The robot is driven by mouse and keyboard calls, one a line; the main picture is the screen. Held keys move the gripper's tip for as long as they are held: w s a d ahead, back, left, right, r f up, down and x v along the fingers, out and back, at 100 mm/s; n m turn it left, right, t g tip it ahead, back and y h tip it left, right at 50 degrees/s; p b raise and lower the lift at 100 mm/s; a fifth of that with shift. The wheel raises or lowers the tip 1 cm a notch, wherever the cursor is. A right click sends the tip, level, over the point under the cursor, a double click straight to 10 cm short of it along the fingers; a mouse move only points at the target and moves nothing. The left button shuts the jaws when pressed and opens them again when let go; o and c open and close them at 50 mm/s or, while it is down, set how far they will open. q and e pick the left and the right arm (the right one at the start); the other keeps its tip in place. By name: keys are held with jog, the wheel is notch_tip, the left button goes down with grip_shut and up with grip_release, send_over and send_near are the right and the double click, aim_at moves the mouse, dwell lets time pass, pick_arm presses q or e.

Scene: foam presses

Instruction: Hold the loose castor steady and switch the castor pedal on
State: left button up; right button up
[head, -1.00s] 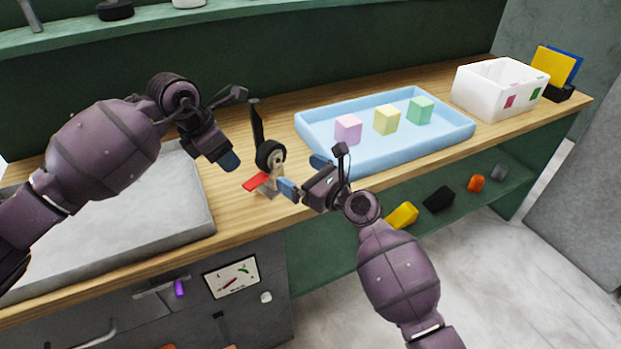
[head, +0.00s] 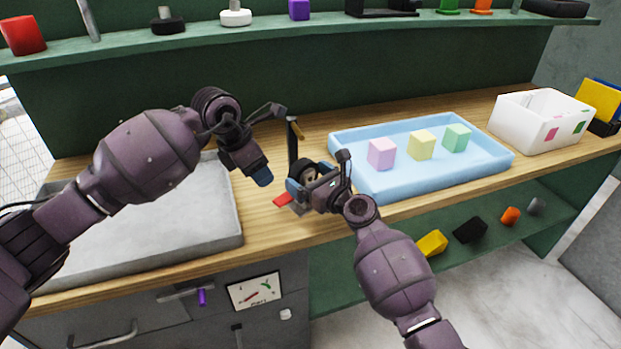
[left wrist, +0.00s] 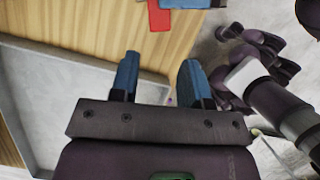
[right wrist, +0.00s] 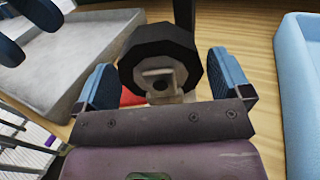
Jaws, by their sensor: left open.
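The loose castor has a dark wheel (head: 299,168) and a pale fork. It stands on the wooden bench, partly hidden by my right gripper. In the right wrist view the wheel (right wrist: 160,50) and fork show between the two blue fingers. The red castor pedal (head: 283,200) sticks out low to the left of the castor. It also shows at the top of the left wrist view (left wrist: 160,15). My right gripper (head: 315,184) is open around the castor, with narrow gaps beside the wheel. My left gripper (head: 258,174) is open and empty, above and left of the pedal.
A dark upright post (head: 292,150) stands just behind the castor. A grey slab tray (head: 150,225) lies to the left. A blue tray (head: 400,182) with pastel cubes is at the right, a white box (head: 515,130) beyond it. A green shelf (head: 330,22) runs above.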

jog(key=c, duration=0.7)
pick_arm(q)
jog(key=shift+c, duration=0.3)
pick_arm(e)
jog(key=shift+c, duration=0.8)
pick_arm(q)
jog(key=shift+r, duration=0.15)
jog(key=shift+c, duration=1.2)
jog(key=r, duration=0.1)
jog(key=w+d+r, duration=0.1)
jog(key=shift+d+r, duration=0.1)
jog(key=shift+r, duration=0.3)
jog(key=c, duration=0.5)
jog(key=shift+m+t+y, duration=0.3)
jog(key=shift+m+t, duration=0.2)
jog(key=shift+m, duration=0.2)
jog(key=d+r, duration=0.3)
jog(key=shift+w+r, duration=0.2)
jog(key=shift+s+d+r+m+y, duration=0.1)
jog(key=shift+s+d+m+y, duration=0.55)
jog(key=shift+m, duration=1.7)
jog(key=shift+s+a+f+m+y, duration=0.15)
jog(key=shift+m+y, duration=1)
jog(key=shift+m, duration=1.15)
jog(key=shift+s+d+r+m+y, duration=0.25)
jog(key=shift+m+y, duration=0.65)
jog(key=shift+m, duration=1.45)
